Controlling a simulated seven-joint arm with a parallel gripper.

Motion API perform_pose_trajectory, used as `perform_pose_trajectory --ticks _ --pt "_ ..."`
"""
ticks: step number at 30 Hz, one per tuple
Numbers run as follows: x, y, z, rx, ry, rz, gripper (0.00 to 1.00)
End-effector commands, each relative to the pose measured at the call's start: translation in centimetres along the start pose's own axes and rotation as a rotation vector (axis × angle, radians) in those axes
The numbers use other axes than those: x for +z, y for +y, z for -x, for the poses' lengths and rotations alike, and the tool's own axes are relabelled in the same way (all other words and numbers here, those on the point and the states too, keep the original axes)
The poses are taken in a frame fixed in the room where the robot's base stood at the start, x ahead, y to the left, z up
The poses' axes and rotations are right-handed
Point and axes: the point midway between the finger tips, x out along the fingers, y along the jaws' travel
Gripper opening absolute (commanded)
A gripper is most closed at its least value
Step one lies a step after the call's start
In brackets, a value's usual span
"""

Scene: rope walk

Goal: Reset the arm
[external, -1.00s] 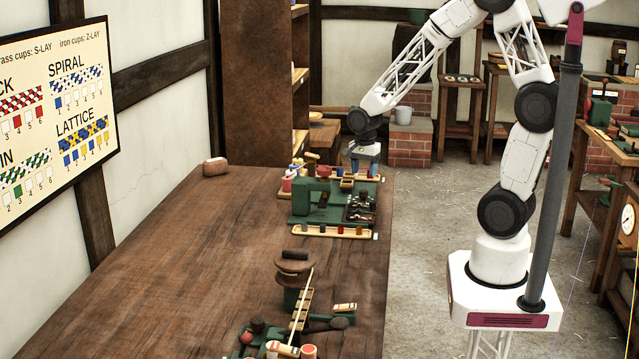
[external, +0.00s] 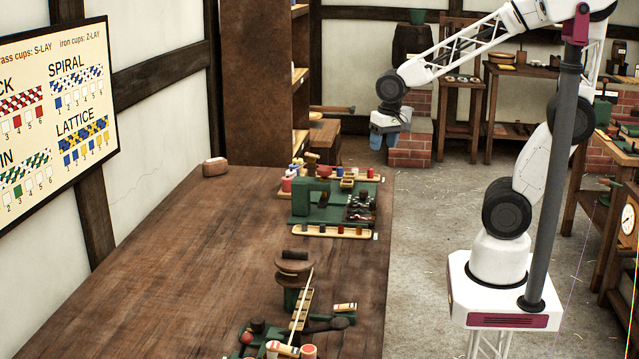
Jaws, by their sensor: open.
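My gripper (external: 383,140) is raised in the air beyond the right far edge of the wooden bench (external: 190,260), in front of the brick block at the back. Its blue fingers point down and are apart, with nothing seen between them. It touches nothing on the bench. My white lattice arm reaches to it from the pedestal at the right.
A green machine (external: 318,198) with trays of coloured pieces stands at the bench's far right. A second green device with a round brown top (external: 295,262) stands nearer. A pinkish block (external: 215,167) lies far left. The bench's left middle is clear.

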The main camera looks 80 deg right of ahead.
Motion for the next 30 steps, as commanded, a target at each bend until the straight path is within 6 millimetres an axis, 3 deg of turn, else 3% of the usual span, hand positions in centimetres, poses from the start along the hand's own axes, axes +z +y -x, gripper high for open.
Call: perform_pose_trajectory --ticks 6,12,18,30 --pt "5.8 -0.2 4.0 -0.036 0.041 0.375 0.59" --pt "9.7 0.3 6.2 -0.055 0.071 0.640 0.59" --pt "11.3 0.7 6.9 -0.062 0.086 0.760 0.59" --pt "11.4 0.8 7.0 -0.062 0.087 0.772 0.59"
